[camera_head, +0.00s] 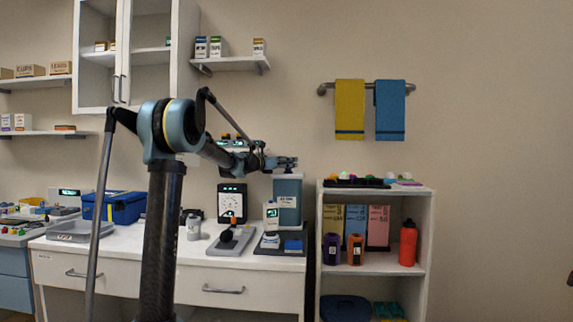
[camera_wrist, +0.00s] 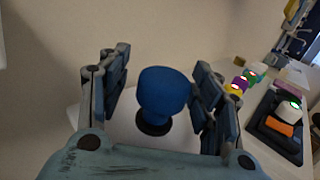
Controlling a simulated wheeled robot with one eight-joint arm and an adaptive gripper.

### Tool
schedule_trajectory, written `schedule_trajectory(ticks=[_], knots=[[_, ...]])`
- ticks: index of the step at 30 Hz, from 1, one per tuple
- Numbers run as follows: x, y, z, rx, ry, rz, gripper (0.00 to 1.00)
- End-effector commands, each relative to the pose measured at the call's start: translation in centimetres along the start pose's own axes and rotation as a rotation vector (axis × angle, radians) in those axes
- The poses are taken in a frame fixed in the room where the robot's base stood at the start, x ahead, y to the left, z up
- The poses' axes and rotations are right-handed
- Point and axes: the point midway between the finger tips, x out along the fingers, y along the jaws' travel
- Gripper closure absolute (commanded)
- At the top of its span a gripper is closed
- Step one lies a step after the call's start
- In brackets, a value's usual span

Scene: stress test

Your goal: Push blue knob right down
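The blue knob (camera_wrist: 163,93) shows in the middle of the wrist view, a rounded cap on a dark round base on a pale top. My gripper (camera_wrist: 161,76) is open, with one finger on each side of the knob and a gap on both sides. In the head view my gripper (camera_head: 287,162) is just above the top of a tall blue-grey box (camera_head: 288,203) on the white counter. I cannot make out the knob in the head view.
To the right stands a white shelf unit (camera_head: 428,230), with a dark tray (camera_head: 357,183) of coloured items on top. Other devices, including a black meter (camera_head: 232,202) and a grey stand (camera_head: 230,243), crowd the counter (camera_head: 130,246). Towels hang on the back wall.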

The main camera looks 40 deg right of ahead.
Motion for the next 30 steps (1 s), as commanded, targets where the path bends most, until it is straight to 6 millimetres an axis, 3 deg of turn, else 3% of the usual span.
schedule_trajectory(ticks=[9,14,30], knots=[[0.1,-0.2,0.2,-0.002,-0.002,-0.003,0.38],[-1.1,-0.1,0.2,-0.002,-0.002,-0.002,0.38],[-10.4,0.1,0.1,-0.003,-0.002,0.000,0.38]])
